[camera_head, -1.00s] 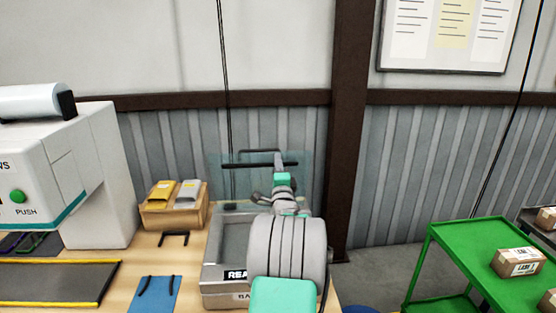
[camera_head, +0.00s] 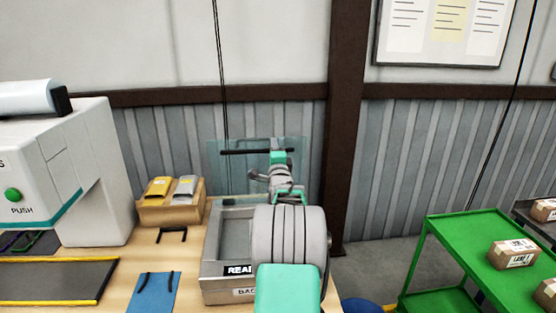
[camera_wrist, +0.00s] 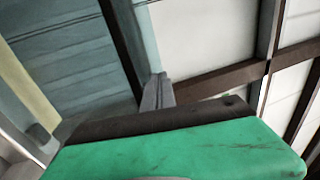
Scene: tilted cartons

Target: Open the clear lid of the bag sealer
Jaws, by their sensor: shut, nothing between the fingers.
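The bag sealer (camera_head: 222,288) is a grey machine on the wooden bench, partly hidden behind my arm. Its clear lid (camera_head: 232,178) stands raised, close to upright, at the back of the machine, with a dark bar (camera_head: 240,152) across its upper part. My gripper (camera_head: 278,150) is up at the right part of the lid, overlapping the bar's right end; I cannot tell whether it touches. The wrist view shows my gripper's green body and a narrow grey finger (camera_wrist: 157,93) against the wall. It is shut with nothing held.
A white machine with a green button (camera_head: 60,170) stands at the left. A carton (camera_head: 170,213) with yellow and grey items sits left of the sealer. A blue bag (camera_head: 154,292) lies in front. A green cart (camera_head: 450,250) with parcels stands at the right, past a floor gap.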

